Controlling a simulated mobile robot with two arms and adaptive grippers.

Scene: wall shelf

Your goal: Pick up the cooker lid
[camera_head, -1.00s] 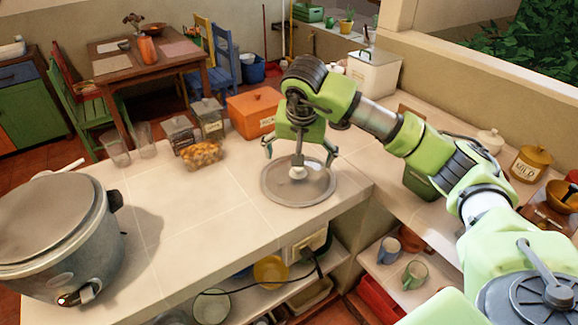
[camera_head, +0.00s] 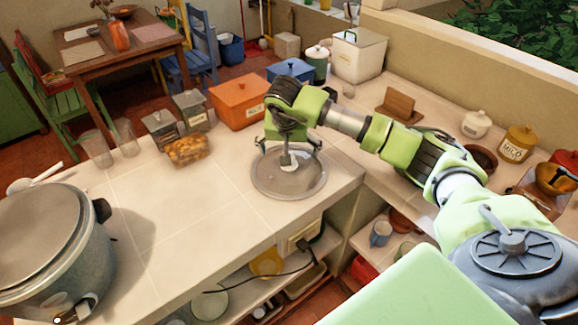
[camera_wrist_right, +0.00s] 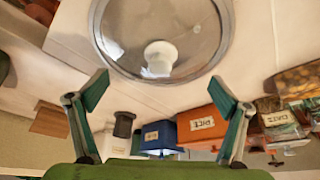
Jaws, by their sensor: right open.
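The cooker lid (camera_head: 266,186) is a round glass lid with a metal rim and a white knob. It lies flat on the counter near its front edge. In the right wrist view the lid (camera_wrist_right: 120,40) is at the top, its knob upright. My right gripper (camera_head: 290,148) is above the lid, pointing down, its fingers spread. In the wrist view the open fingers of the right gripper (camera_wrist_right: 160,90) are empty, and the knob shows beyond their tips. The grey cooker (camera_head: 75,262) stands at the left of the counter. My left gripper is not in view.
An orange box (camera_head: 238,100), a blue box (camera_head: 290,71), glass jars (camera_head: 190,110) and a food container (camera_head: 188,151) stand behind the lid. Drinking glasses (camera_head: 97,149) stand farther left. The counter (camera_head: 175,215) is clear between the cooker and the lid.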

